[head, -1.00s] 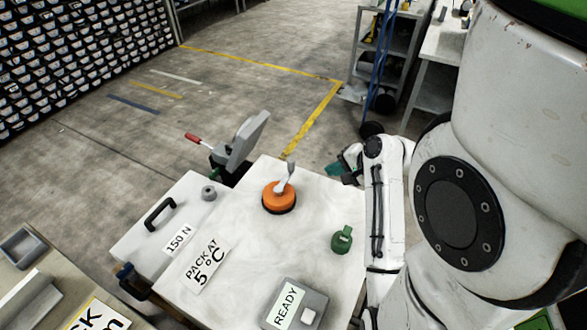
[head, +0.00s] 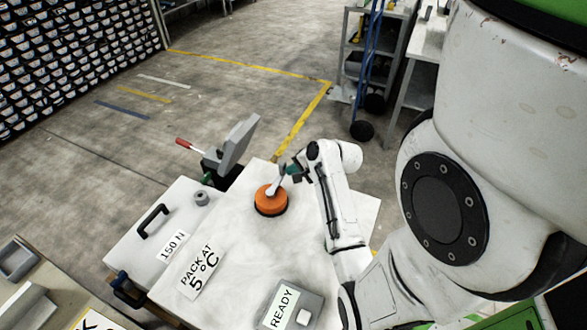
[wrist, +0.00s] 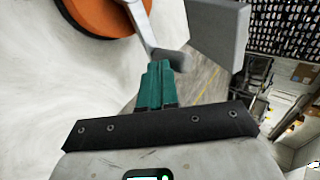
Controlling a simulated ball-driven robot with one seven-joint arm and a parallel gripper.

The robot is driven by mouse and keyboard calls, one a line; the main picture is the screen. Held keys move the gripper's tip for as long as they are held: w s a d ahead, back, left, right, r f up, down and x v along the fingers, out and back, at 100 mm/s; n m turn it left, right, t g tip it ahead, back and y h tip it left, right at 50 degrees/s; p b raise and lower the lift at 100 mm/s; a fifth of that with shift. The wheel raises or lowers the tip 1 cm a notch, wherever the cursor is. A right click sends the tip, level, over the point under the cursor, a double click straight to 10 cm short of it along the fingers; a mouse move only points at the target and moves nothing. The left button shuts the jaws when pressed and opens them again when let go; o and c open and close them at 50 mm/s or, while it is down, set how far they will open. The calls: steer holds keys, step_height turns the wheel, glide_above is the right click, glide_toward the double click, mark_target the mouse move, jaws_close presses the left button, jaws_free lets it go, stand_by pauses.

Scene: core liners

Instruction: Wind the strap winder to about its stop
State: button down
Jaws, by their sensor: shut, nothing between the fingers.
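The strap winder is an orange disc (head: 271,201) on a dark base on the white table, with a grey crank handle (head: 276,180) rising from it. In the wrist view the orange disc (wrist: 103,15) is at the top left, and the handle (wrist: 172,58) reaches down to the fingertips. My gripper (head: 284,174) is at the handle in the head view. In the wrist view its green fingers (wrist: 158,82) are shut together, with their tips right at the handle's end. I cannot tell whether they touch it. Nothing shows between the fingers.
A grey tilted plate (head: 238,143) and a red-tipped lever (head: 187,144) stand behind the table. A black handle (head: 153,220) and a grey knob (head: 202,198) are at the left. A READY box (head: 292,305) is near the front. The table's middle is clear.

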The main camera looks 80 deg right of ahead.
steer(key=shift+w+d+n+y+p, duration=0.3)
steer(key=shift+w+d+n+p, duration=0.1)
steer(key=shift+w, duration=0.2)
